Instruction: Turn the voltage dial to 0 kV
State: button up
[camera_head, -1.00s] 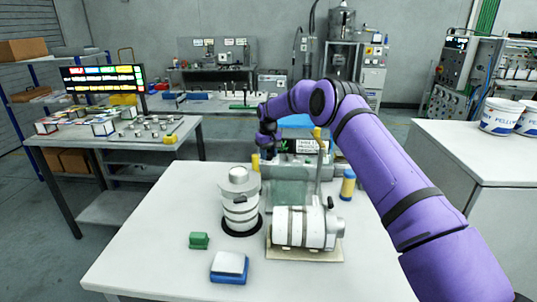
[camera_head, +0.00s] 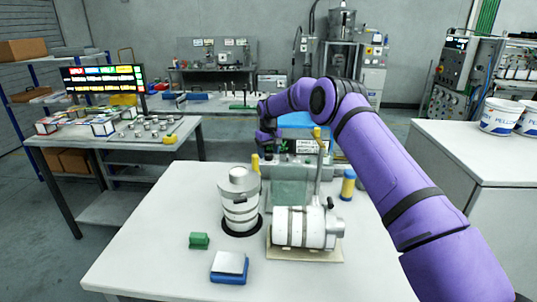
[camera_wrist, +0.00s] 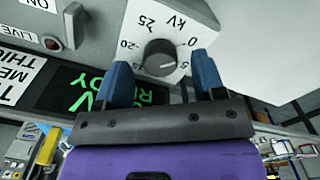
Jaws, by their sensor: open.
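The voltage dial is a dark round knob (camera_wrist: 160,53) on a white scale plate (camera_wrist: 184,18) marked in kV. The plate appears upside down in the wrist view, with 0, 5, 20 and 25 legible. I cannot make out the knob's pointer. My gripper (camera_wrist: 162,63) is open, with one blue finger on each side of the knob. I cannot tell whether the fingers touch it. In the head view my arm's end hangs at the panel beyond the white table, and the dial cannot be made out there.
A display with green letters (camera_wrist: 90,92) and a red-brown button (camera_wrist: 52,43) lie left of the dial in the wrist view. On the white table (camera_head: 150,265) stand an upright white cylinder (camera_head: 240,203), a lying cylinder (camera_head: 302,227), a green block (camera_head: 199,240) and a blue-white block (camera_head: 229,266).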

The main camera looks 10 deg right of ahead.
aim_at(268, 154)
notch_tip(268, 154, up, 10)
jog(key=shift+f, duration=0.15)
dwell(0.4)
